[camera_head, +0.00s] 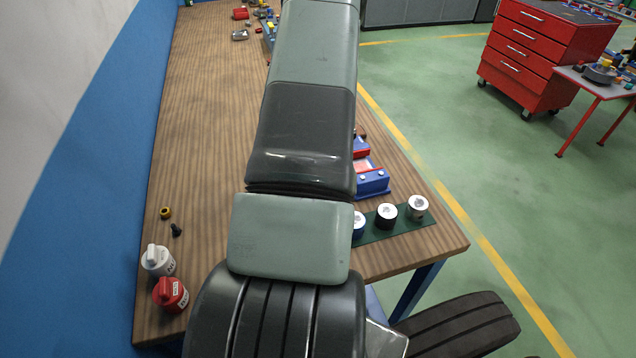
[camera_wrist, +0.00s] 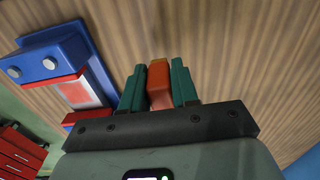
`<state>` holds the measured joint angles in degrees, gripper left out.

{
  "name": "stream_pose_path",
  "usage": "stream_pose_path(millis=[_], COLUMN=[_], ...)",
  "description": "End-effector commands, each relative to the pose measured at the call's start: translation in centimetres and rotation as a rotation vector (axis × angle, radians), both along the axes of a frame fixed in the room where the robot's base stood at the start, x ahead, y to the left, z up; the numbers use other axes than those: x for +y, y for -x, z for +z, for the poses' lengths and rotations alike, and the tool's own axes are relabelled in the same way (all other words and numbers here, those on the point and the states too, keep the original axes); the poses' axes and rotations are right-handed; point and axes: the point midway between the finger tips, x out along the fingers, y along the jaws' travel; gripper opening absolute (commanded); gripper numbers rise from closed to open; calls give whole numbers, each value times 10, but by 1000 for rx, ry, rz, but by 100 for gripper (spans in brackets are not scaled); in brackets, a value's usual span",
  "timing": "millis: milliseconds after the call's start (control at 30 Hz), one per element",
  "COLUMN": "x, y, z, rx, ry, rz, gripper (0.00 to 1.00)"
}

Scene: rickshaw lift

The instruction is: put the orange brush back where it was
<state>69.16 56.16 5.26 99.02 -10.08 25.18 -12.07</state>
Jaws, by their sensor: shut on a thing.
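My gripper (camera_wrist: 158,88) shows in the wrist view with its two teal fingers closed on the orange brush (camera_wrist: 159,78). The brush is an orange-red block between the fingers, and most of its lower part is hidden by them. Beyond it lies the wooden bench top (camera_wrist: 225,55). I cannot tell whether the brush touches the bench. In the head view my arm hides the gripper and the brush.
A blue fixture with red and white parts (camera_wrist: 48,62) lies left of the gripper; it also shows in the head view (camera_head: 373,184). Lidded jars stand on a green mat (camera_head: 402,230). White (camera_head: 158,261) and red (camera_head: 170,294) containers stand front left. The bench's left side is mostly clear.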

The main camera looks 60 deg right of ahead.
Motion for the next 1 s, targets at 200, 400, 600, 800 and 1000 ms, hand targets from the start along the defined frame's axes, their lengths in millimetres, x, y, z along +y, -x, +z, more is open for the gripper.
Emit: stream_pose_path(millis=[200, 400, 600, 800, 1000], x=[0, 0, 0, 0, 0], y=[0, 0, 0, 0, 0], z=[-25, -38, -39, -40, -40], rx=[2, 1, 1, 1, 1], ry=[-2, 1, 0, 1, 1], rz=[2, 0, 0, 1, 0], gripper=[0, 0, 0, 49, 55])
